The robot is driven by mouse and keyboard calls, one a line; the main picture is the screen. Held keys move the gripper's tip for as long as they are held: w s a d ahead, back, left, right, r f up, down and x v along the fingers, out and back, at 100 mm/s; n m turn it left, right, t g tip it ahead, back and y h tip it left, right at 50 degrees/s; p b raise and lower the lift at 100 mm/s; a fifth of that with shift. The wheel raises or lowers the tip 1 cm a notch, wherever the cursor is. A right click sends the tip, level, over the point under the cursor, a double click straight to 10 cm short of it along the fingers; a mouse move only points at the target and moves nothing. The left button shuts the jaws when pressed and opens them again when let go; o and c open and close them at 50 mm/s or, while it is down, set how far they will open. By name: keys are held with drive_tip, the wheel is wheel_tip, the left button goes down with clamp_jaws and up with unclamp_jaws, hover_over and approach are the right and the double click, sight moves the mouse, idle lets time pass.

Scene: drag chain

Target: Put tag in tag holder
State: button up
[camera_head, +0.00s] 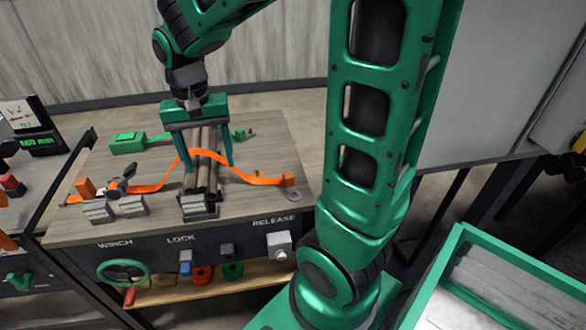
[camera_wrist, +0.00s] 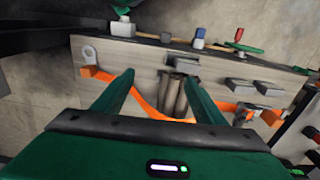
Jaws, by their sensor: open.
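My gripper (camera_head: 209,166) is open above the workbench, its two fingers on either side of a bundle of dark pipes (camera_head: 204,180). In the wrist view, my gripper (camera_wrist: 157,80) shows nothing held, and the pipes (camera_wrist: 174,98) lie beyond and between the fingers. I cannot tell for certain which thing is the tag or the tag holder. A small red piece (camera_head: 202,274) and a small green piece (camera_head: 233,270) sit at the bench's lower front, below the LOCK label. Whether either is the tag is too small to tell.
An orange strap (camera_head: 236,168) crosses over the pipes. A winch handwheel (camera_head: 123,272), blue lever (camera_head: 185,262) and grey knob (camera_head: 279,244) stick out from the front panel. A green device (camera_head: 128,142) lies at the bench's back left. A green-rimmed bin (camera_head: 452,243) stands at right.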

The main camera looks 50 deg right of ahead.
drive_tip(key=s+d, duration=0.6)
drive_tip(key=s, duration=0.4)
drive_tip(key=s+d, duration=0.6)
drive_tip(key=s, duration=0.4)
drive_tip(key=shift+n, duration=0.3)
drive_tip(key=shift+s+d, duration=0.1)
